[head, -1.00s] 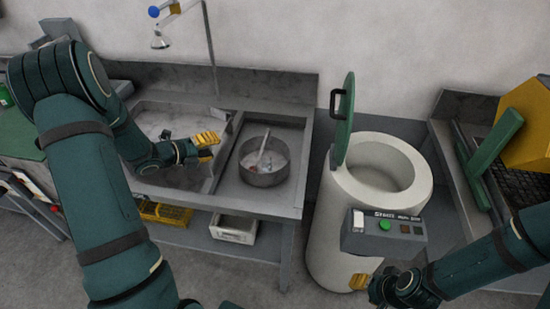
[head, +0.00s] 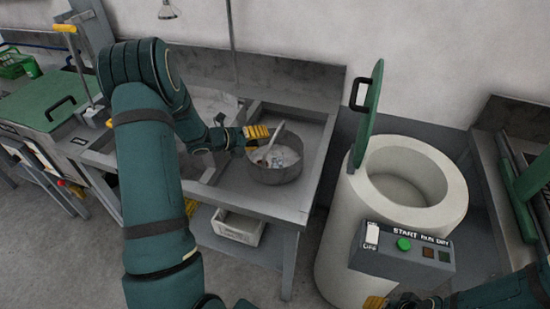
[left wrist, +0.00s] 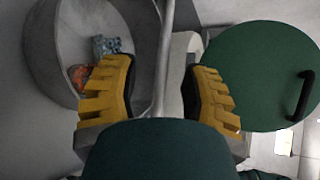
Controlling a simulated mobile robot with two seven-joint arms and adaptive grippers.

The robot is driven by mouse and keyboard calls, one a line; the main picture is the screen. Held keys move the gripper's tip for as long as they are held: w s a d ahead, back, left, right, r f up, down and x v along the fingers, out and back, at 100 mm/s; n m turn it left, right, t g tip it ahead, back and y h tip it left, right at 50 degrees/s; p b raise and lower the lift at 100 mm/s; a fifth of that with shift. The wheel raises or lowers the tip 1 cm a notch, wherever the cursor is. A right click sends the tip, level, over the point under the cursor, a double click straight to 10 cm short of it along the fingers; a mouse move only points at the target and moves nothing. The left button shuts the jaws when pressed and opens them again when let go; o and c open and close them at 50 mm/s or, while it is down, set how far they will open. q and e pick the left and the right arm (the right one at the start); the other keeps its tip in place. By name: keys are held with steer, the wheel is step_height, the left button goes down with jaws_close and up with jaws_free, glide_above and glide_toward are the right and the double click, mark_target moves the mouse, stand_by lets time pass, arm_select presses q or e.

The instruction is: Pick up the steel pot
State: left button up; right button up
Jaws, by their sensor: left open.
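The steel pot (head: 275,176) stands upright in the right-hand bay of the grey sink bench, with a pale rod leaning out of it and small pieces inside. In the left wrist view the pot (left wrist: 45,70) is at upper left, with a blue-grey and an orange piece inside. My left gripper (head: 257,138) is open at the pot's upper left rim. In the left wrist view the left gripper (left wrist: 162,95) has one finger over the pot's inside and a pale grey strip between its fingers; I cannot tell if that is rim or rod. My right gripper (head: 376,302) shows partly at the bottom edge.
A white drum machine (head: 335,235) with a raised green lid (head: 367,115) and a control panel (head: 402,250) stands right of the bench. A white bin (head: 238,228) is on the shelf below. A green-topped unit (head: 45,100) is at left. The wall is close behind.

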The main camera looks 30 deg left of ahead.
mark_target(274, 137)
arm_select(q)
steer(key=shift+b+x, duration=0.3)
steer(key=shift+x, duration=2.75)
steer(key=shift+d+r, duration=0.15)
jaws_close()
